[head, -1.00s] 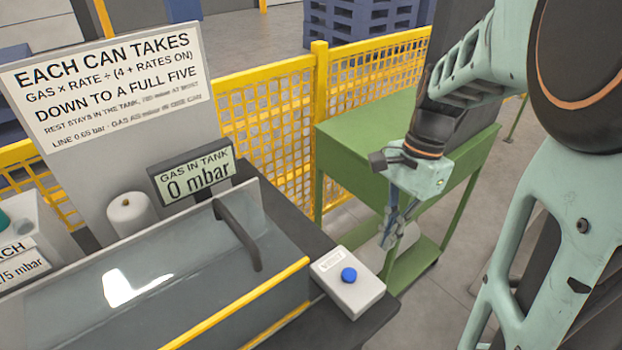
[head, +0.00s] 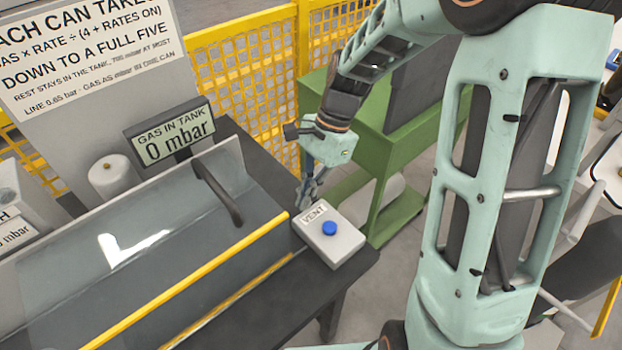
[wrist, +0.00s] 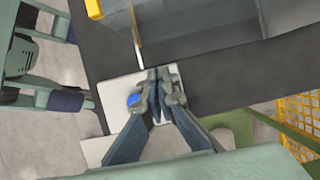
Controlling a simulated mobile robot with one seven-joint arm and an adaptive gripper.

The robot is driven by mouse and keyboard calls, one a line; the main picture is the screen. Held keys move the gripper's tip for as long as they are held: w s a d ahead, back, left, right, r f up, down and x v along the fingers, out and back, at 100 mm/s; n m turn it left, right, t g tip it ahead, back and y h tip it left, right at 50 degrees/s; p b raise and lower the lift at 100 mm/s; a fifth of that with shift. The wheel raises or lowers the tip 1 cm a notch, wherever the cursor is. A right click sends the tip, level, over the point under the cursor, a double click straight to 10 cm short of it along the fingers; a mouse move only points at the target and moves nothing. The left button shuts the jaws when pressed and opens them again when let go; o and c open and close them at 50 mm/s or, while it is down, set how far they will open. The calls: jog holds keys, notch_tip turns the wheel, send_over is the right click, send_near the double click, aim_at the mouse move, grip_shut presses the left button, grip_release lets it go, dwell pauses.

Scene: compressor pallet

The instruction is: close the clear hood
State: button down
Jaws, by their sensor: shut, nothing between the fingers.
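The clear hood (head: 75,285) lies over the grey tank on the dark bench in the head view. A yellow bar (head: 190,280) runs along its front edge, and a second yellow strip shows lower down. A dark curved handle (head: 218,192) is near its right end. I cannot tell how far the hood is open. The yellow bar's end (wrist: 93,9) shows at the top of the wrist view. My gripper (head: 305,203) is shut and empty, pointing down at the back edge of the VENT box, right of the hood. It also shows in the wrist view (wrist: 158,80), over the box.
The white VENT box (head: 346,243) with a blue button (head: 329,228) sits at the bench's right end. A display (head: 170,140) reads 0 mbar. A green cart (head: 375,130) and yellow fence (head: 245,90) stand behind. A white roll (head: 110,177) stands behind the hood.

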jog(key=shift+x, duration=1.1)
jog(key=s+a, duration=0.2)
jog(key=a, duration=0.1)
jog(key=shift+s+r, duration=0.15)
